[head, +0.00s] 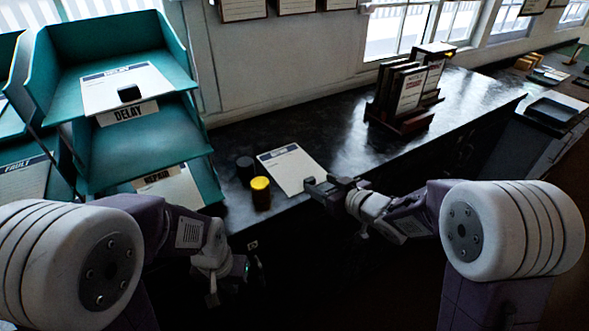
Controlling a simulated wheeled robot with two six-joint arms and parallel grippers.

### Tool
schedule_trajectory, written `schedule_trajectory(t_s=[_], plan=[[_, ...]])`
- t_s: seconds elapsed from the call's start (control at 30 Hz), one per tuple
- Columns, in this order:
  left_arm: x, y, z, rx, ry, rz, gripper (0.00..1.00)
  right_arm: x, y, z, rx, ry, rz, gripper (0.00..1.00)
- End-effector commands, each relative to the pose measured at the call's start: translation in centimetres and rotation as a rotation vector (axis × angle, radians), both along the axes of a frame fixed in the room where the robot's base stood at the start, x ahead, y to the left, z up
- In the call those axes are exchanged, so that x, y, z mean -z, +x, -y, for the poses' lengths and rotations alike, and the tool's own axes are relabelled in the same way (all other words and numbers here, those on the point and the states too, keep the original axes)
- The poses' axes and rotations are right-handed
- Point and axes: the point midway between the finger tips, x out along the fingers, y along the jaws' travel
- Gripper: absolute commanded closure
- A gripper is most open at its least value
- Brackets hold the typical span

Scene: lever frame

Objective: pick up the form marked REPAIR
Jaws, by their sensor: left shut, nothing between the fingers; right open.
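A teal tray in the lower part of the rack carries a label reading REPAIR (158,177). A white form (182,190) lies in that tray, partly hidden by the tray above and my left arm. Another white form (290,166) lies flat on the dark counter; its heading is too small to read. My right gripper (313,189) is open at this form's near right corner; I cannot tell whether it touches the paper. My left gripper (213,297) is shut and empty, low in front of the counter, below the rack.
The tray labelled DELAY (127,112) holds a form with a small black block on it. A black pot (245,168) and a yellow-topped pot (261,190) stand left of the counter form. A wooden rack of cards (405,95) stands further right. The counter (330,130) between is clear.

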Motion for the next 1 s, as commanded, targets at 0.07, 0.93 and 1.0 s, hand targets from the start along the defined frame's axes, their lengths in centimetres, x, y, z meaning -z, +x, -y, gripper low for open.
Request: schedule_trajectory(t_s=[0.07, 0.93, 1.0], plan=[[-0.1, 0.0, 0.0, 0.0, 0.0, 0.0, 1.0, 0.5, 1.0, -1.3, -0.004, -0.001, -0.001, 0.44], [-0.2, 0.0, 0.0, 0.0, 0.0, 0.0, 1.0, 1.2, 2.7, -2.4, 0.0, -0.001, 0.0, 1.0], [-0.3, 0.0, 0.0, 0.0, 0.0, 0.0, 1.0, 0.9, 2.8, -2.4, 0.0, 0.0, 0.001, 1.0]])
